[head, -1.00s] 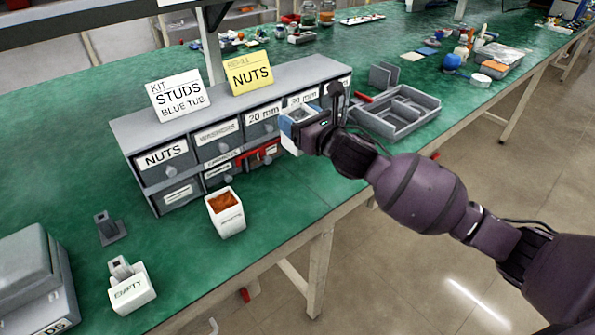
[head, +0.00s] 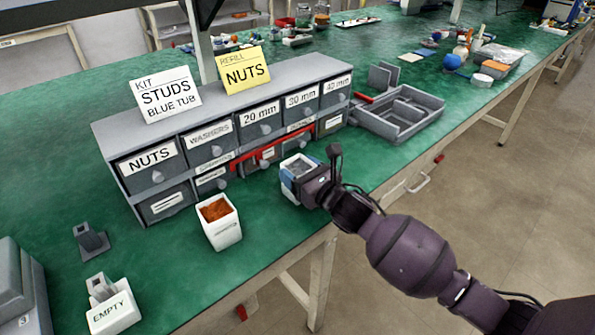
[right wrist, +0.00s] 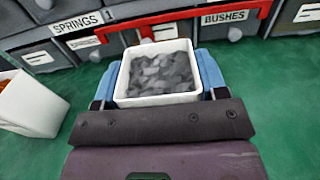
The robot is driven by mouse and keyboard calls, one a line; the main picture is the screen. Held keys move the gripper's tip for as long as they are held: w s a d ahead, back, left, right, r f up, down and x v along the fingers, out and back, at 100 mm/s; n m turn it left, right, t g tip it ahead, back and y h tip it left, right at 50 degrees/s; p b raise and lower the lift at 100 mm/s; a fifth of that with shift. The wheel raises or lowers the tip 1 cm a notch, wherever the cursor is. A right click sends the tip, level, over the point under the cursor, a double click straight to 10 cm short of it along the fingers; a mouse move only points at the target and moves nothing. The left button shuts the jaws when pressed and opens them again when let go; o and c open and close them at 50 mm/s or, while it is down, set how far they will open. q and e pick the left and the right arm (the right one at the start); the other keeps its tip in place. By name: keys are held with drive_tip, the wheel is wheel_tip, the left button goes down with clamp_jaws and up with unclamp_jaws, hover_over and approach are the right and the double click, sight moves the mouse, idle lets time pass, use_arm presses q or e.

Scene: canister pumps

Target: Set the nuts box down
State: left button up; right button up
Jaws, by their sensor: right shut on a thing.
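The nuts box is a small white open box (right wrist: 155,99) filled with grey pieces. It also shows in the head view (head: 296,163), in front of the grey drawer cabinet (head: 225,118). My right gripper (head: 298,178) is shut on it, with blue fingers on its left and right sides in the right wrist view (right wrist: 158,80). The box looks level and is low over the green bench top (head: 265,235). I cannot tell whether its underside touches the bench. My left gripper is not in view.
A white box of orange-brown pieces (head: 222,232) stands to the left. A red bar (head: 270,152) crosses the cabinet's front just behind the held box. A white box marked EMPTY (head: 113,312) is at the lower left. A grey divided tray (head: 405,112) lies right of the cabinet.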

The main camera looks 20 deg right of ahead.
drive_tip(key=shift+r, duration=0.1)
drive_tip(key=o, duration=1.1)
drive_tip(key=p+v, duration=0.1)
drive_tip(key=v, duration=0.9)
drive_tip(key=shift+s+d+p, duration=0.15)
drive_tip(key=shift+s+p, duration=0.25)
drive_tip(key=shift+s+d, duration=0.2)
drive_tip(key=shift+s, duration=0.35)
